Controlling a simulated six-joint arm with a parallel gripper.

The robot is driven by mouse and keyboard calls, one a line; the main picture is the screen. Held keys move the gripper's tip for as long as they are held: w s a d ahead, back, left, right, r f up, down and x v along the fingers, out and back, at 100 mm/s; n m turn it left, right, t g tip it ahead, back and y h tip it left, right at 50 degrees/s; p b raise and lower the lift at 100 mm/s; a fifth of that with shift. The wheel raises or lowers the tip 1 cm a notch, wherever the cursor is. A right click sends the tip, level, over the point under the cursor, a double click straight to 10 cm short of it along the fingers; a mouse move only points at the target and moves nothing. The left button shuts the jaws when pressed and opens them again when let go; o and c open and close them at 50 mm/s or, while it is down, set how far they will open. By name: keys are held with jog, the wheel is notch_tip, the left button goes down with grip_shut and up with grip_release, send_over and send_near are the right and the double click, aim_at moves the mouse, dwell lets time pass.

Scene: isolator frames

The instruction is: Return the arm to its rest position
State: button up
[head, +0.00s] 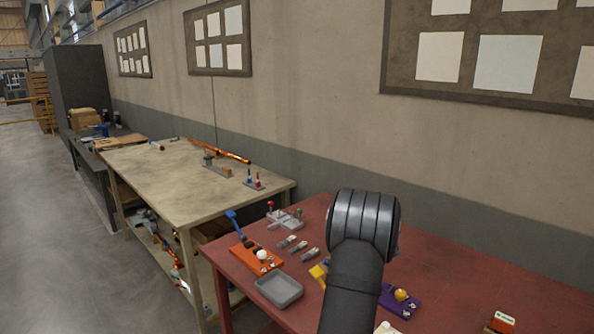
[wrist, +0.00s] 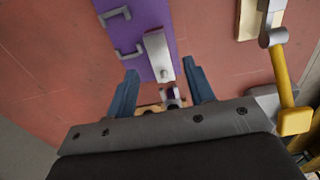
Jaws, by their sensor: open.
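My gripper (wrist: 161,70) shows in the wrist view, with two blue fingers spread apart and nothing gripped. Between and beyond the fingers is a purple plate (wrist: 130,38) with grey handles and a pale metal lever (wrist: 158,56). I cannot tell how far the fingers are from it. In the head view my dark arm rises in front of the red table (head: 480,262), and the gripper itself is hidden. The purple plate (head: 395,304) with a yellow knob shows just right of my arm.
Left of my arm are an orange plate (head: 256,259) with a blue lever, a grey tray (head: 279,290) and several small grey pieces. A small box (head: 503,321) sits at right. A yellow handle (wrist: 281,78) is right in the wrist view. A beige bench (head: 165,170) stands beyond.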

notch_tip(320, 180, up, 14)
notch_tip(320, 180, down, 17)
jog(key=shift+f, duration=0.1)
notch_tip(320, 180, up, 4)
jog(key=shift+r, duration=0.65)
